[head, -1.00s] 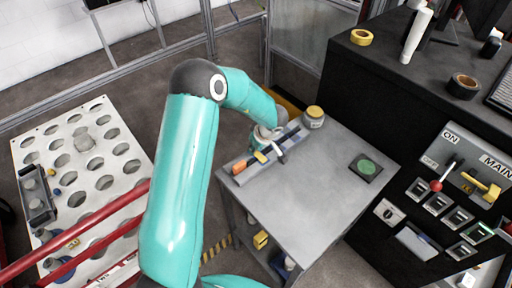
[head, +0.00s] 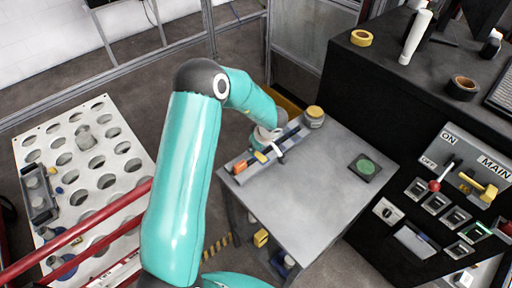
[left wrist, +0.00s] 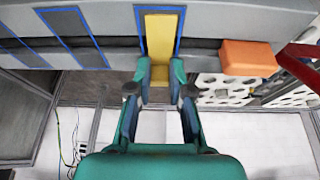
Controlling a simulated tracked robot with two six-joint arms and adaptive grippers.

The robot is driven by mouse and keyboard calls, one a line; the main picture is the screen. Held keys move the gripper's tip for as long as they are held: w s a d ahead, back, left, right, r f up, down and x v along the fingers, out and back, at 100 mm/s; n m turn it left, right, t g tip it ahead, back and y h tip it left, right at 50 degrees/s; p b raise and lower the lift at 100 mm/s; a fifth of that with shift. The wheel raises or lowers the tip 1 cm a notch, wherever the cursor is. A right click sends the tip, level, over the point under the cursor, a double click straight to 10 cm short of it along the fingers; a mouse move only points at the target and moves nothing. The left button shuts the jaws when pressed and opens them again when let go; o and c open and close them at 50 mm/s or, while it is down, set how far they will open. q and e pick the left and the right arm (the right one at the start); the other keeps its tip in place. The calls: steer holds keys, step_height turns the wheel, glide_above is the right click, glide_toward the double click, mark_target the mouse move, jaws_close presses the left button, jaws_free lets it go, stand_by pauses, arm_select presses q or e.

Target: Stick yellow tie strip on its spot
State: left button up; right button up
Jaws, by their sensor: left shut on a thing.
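The yellow tie strip (left wrist: 160,38) lies inside a blue outlined spot on a grey bar-shaped piece (left wrist: 215,20) in the left wrist view. Its near end hangs past the bar's edge between my left fingers (left wrist: 159,92), which are shut on it. In the head view a small yellow patch of the strip (head: 261,157) shows on the bar (head: 250,161), beside my left gripper (head: 272,152), whose fingers are partly hidden. Whether the strip is pressed flat everywhere, I cannot tell. My right gripper is not in view.
An orange block (left wrist: 248,57) sits beside the strip on the bar. A yellow-lidded jar (head: 314,116) stands at the bar's far end on the grey table (head: 310,190). The table's middle is clear.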

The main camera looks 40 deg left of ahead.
arm_select(q)
steer(key=shift+f, duration=0.1)
steer(key=o, duration=1.4)
steer(key=shift+c, duration=0.2)
steer(key=shift+r+p, duration=0.9)
steer(key=shift+r, duration=2.65)
steer(key=shift+c, duration=0.3)
